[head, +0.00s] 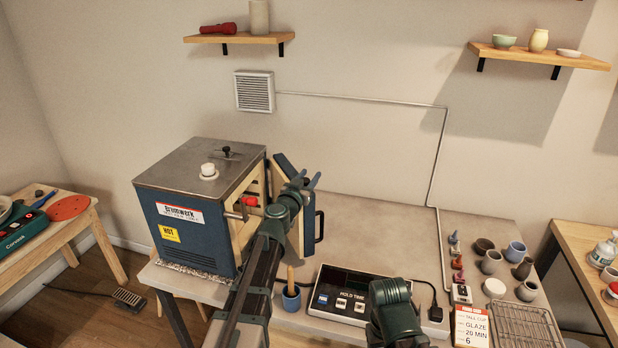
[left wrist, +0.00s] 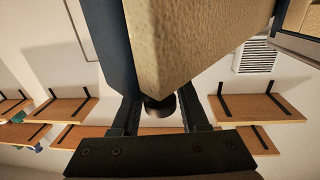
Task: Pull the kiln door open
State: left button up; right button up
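The kiln (head: 185,228), a blue box with a grey metal top, stands on the left of the worktable. Its door (head: 309,228) stands away from the body on the right, with a gap showing the pale lining inside. A black handle (head: 319,227) is on the door's outer side. My left gripper (head: 301,181) is at the door's upper part, fingers spread. In the left wrist view, the door's pale lining and blue shell (left wrist: 195,45) reach down to the spread fingers (left wrist: 160,118), with a dark round part between them. I cannot tell whether they touch. My right gripper's fingers are not visible.
A control box (head: 345,293) and a blue cup with a wooden-handled tool (head: 291,298) stand in front of the door. Small pots, a wire rack (head: 522,325) and a card (head: 471,327) are at the right. The table behind the door is clear.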

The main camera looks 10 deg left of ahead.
pick_arm(q)
grip_shut()
dwell(1.1)
